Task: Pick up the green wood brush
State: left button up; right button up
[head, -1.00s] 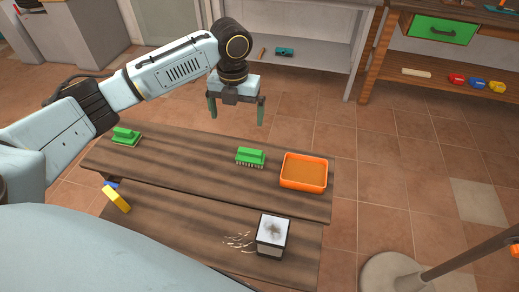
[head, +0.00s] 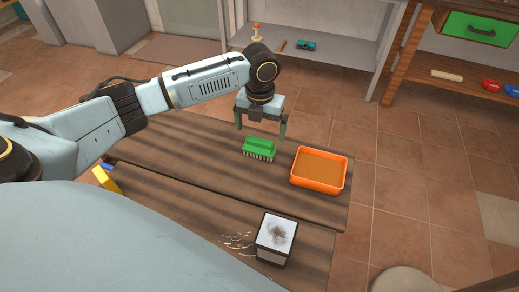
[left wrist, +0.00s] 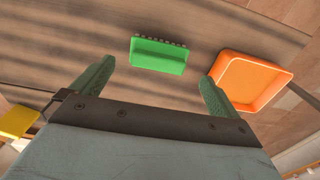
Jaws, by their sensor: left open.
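A green brush (head: 259,146) with pale bristles rests bristles-down on the brown wooden bench (head: 205,160). It also shows in the left wrist view (left wrist: 158,56), lying between the lines of the two fingers and beyond their tips. My left gripper (head: 261,131) points down with its green fingers spread, empty. In the head view it is just behind and above the brush, apparently not touching it. A second green brush seen earlier at the bench's left is out of sight now, with my left arm across that area. My right gripper is not in view.
An orange tray (head: 320,186) sits close to the right of the brush. A white-topped box (head: 276,235) stands on the lower plank in front. A yellow object (head: 106,180) is at the left. A grey shelf (head: 330,42) stands behind.

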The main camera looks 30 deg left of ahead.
aim_at(259, 140)
pick_arm(q)
jog(key=shift+f, duration=0.45)
jog(key=f+b, duration=0.1)
jog(key=f, duration=0.4)
jog(key=shift+s, duration=0.2)
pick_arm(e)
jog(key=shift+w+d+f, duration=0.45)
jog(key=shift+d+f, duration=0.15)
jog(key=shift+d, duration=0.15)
pick_arm(q)
jog(key=shift+r, duration=0.1)
jog(key=c, duration=0.8)
notch_tip(259, 140, up, 9)
jog(key=shift+p, duration=0.9)
jog(key=shift+c, duration=0.2)
jog(key=shift+r, duration=0.5)
jog(key=o, duration=0.5)
jog(key=shift+c, duration=0.2)
jog(key=c, duration=0.3)
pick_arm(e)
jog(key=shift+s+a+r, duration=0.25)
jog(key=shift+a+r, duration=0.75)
